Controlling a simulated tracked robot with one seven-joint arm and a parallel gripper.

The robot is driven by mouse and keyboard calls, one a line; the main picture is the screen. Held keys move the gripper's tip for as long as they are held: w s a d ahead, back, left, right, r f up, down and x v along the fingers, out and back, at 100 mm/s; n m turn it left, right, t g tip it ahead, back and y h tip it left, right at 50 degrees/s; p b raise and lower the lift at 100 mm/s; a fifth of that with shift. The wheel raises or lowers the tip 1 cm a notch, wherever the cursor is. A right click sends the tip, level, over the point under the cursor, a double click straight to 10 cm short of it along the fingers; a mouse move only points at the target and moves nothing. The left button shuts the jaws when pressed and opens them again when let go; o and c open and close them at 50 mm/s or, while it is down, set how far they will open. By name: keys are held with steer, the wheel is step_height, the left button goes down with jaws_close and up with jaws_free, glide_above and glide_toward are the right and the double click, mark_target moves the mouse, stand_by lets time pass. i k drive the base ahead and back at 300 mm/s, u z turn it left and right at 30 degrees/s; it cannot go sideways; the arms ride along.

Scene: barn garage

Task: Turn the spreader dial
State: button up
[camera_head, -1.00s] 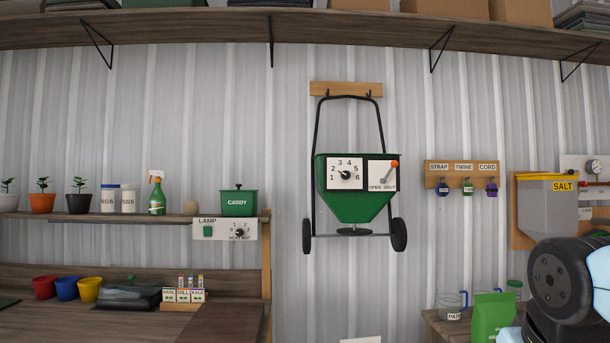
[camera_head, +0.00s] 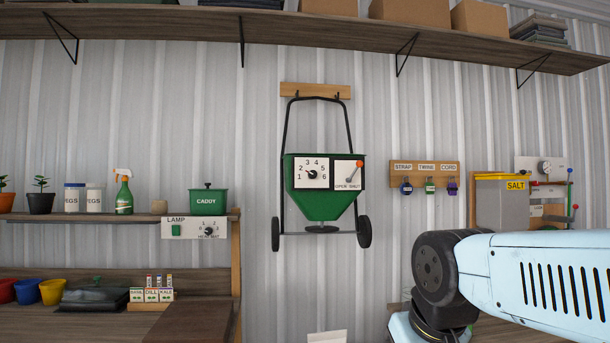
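The green spreader (camera_head: 322,203) hangs by its black handle from a wooden peg rail (camera_head: 315,91) on the corrugated wall. Its hopper front has a white dial plate with numbers 1 to 6. The small black dial (camera_head: 312,174) sits in the plate's middle, its pointer toward the left, near 1 or 2. To its right is an open/shut plate with an orange-tipped lever (camera_head: 357,170). My light blue arm with a black joint reaches in from the right, below and right of the spreader, apart from it. My gripper is out of view.
A shelf with boxes (camera_head: 480,17) runs above. At left, a bench and shelf hold a green caddy (camera_head: 208,202), a lamp panel (camera_head: 187,229), pots and jars. Strap, twine and cord hooks (camera_head: 425,176) and a salt bin (camera_head: 502,203) are at right. Wall around the spreader is clear.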

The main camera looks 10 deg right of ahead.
mark_target(311, 174)
steer(key=u, duration=0.05)
steer(key=i, duration=1)
steer(key=z, duration=0.1)
